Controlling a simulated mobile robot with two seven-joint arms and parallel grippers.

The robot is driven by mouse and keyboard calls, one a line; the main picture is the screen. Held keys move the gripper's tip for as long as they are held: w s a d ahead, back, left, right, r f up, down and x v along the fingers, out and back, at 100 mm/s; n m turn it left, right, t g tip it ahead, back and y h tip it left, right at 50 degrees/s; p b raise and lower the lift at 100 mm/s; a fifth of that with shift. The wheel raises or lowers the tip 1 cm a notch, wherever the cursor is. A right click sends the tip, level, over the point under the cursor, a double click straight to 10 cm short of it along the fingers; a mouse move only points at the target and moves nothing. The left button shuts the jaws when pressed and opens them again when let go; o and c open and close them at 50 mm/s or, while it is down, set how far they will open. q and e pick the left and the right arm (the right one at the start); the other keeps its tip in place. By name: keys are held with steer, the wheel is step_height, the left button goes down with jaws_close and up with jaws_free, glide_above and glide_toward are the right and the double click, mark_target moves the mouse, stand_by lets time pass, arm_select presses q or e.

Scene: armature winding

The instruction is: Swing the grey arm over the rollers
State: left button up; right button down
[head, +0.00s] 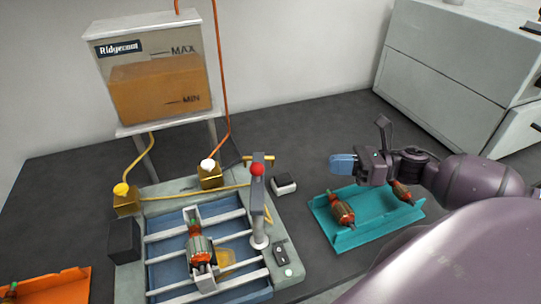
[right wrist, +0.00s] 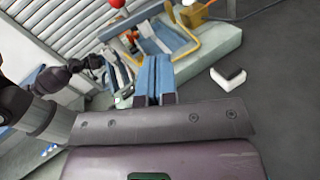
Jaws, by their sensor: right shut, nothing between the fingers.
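The grey arm (head: 258,198) with a red knob (head: 257,170) stands on a post at the right side of the machine. In the head view it lies to the right of the rollers (head: 165,235), not across them. The red knob also shows at the top edge of the right wrist view (right wrist: 117,3). A copper-and-orange armature (head: 200,248) lies among the light bars over the blue tray. My right gripper (head: 343,164) is shut and empty, its blue fingers together, to the right of the red knob and apart from it. My left gripper is not seen.
A teal tray (head: 352,240) with armatures is below my right gripper. A small black-and-white block (head: 284,185) lies between machine and tray. A tank (head: 155,75) with orange tubing stands behind. An orange tray (head: 55,287) is at front left. Bare dark table lies behind the teal tray.

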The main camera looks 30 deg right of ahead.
mark_target(257, 173)
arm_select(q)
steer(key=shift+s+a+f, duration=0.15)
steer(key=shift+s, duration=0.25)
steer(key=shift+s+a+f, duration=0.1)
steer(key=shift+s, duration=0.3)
arm_select(e)
steer(key=n, duration=0.1)
steer(key=s+n+g+y, duration=0.1)
steer(key=n, duration=0.1)
steer(key=shift+s+a+r+n, duration=0.2)
steer(key=shift+a+n, duration=0.1)
steer(key=shift+a, duration=0.1)
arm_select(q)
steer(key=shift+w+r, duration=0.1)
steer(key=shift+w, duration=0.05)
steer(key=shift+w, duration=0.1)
arm_select(e)
steer(key=shift+a, duration=0.1)
arm_select(q)
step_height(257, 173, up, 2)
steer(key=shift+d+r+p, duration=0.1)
steer(key=shift+p, duration=0.85)
arm_select(e)
steer(key=x, duration=1.4)
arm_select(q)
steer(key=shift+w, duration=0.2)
